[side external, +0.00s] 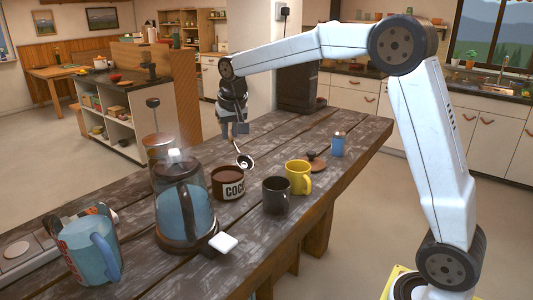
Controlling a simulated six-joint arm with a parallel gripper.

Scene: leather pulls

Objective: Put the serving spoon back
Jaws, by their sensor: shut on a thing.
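The serving spoon (245,160) hangs below my gripper (237,133) over the far side of the dark plank table. Its thin handle runs up to the fingers, and its light round bowl points down. My gripper is shut on the handle and reaches down from the folded wrist. The spoon is just behind a dark brown tin or mug lettered "COCO" (229,184). I cannot tell whether the bowl touches the table or hangs above it. No place clearly meant for the spoon can be made out.
A dark mug (276,195), yellow mug (299,177), brown lid (316,162) and blue shaker (338,144) stand right. The table's far end is mostly clear.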

